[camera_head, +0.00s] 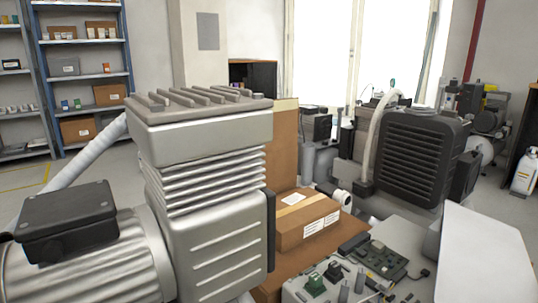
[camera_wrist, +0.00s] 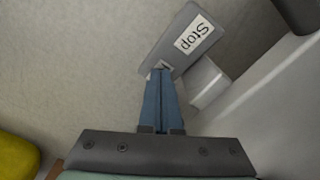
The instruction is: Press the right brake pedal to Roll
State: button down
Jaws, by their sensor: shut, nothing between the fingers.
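In the wrist view, a grey brake pedal (camera_wrist: 172,48) carries a white label that reads "Stop". A second label on it is partly hidden behind the fingertips, and I cannot read it. My gripper (camera_wrist: 160,72) is shut and empty, with its blue fingers together. The fingertips overlap the lower end of the pedal in the picture; I cannot tell whether they touch it. A pale bracket (camera_wrist: 207,82) is beside the pedal on its right. Neither the pedal nor my gripper shows in the head view.
A large silver compressor (camera_head: 205,190) fills the left front of the head view. A cardboard box (camera_head: 300,220), circuit boards (camera_head: 375,262) and a black finned unit (camera_head: 415,150) are to its right. A yellow object (camera_wrist: 18,155) is at the lower left of the wrist view.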

jog(key=shift+r, duration=0.1)
notch_tip(320, 180, up, 7)
jog(key=p, duration=0.8)
